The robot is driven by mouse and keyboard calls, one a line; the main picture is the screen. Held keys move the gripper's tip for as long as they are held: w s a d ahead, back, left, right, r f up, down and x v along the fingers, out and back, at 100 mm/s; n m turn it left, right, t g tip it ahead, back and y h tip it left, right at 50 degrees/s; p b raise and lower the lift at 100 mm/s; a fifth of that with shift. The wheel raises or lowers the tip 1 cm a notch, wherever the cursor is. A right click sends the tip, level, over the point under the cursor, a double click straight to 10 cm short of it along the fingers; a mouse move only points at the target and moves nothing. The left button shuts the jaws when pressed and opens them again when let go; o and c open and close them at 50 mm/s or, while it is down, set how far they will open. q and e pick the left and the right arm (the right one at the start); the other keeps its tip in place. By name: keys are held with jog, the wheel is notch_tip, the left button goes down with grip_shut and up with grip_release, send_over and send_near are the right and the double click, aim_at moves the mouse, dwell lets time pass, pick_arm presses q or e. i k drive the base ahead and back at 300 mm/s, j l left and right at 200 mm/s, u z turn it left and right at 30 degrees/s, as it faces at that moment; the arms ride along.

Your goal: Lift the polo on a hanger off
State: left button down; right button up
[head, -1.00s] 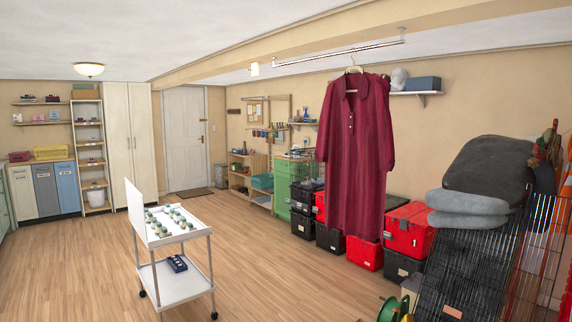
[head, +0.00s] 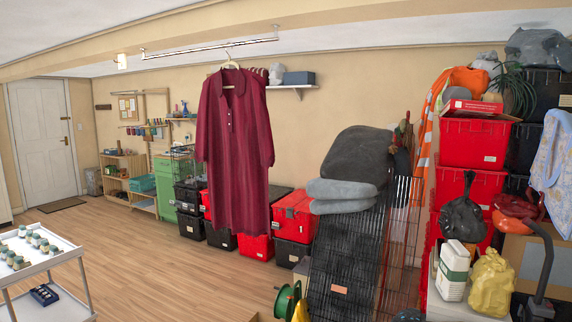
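A long maroon garment (head: 235,150) with a collar, a short buttoned front and long sleeves hangs in the head view, left of the middle. It is the only collared garment on a hanger that I can make out clearly. Its pale hanger (head: 230,64) hangs from a rail (head: 210,48) under the ceiling beam. More maroon folds show behind its right shoulder, and I cannot tell whether they belong to another garment. Neither of my grippers is in view.
Red and black totes (head: 294,215) stand on the floor behind the garment. A black wire rack (head: 345,250) with grey cushions (head: 345,188) stands to the right, near stacked red totes (head: 474,143). A white cart (head: 50,262) is at left. Wooden floor is clear between.

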aim_at(234, 136)
jog(key=u, duration=0.5)
jog(key=i+z, duration=0.15)
jog(key=z, duration=0.25)
jog(key=i+j+z, duration=0.25)
jog(key=i+j, duration=0.15)
jog(key=i+j+z, duration=0.25)
jog(key=i+j, duration=0.15)
jog(key=i+j+z, duration=0.3)
jog(key=j, duration=0.35)
jog(key=i, duration=0.05)
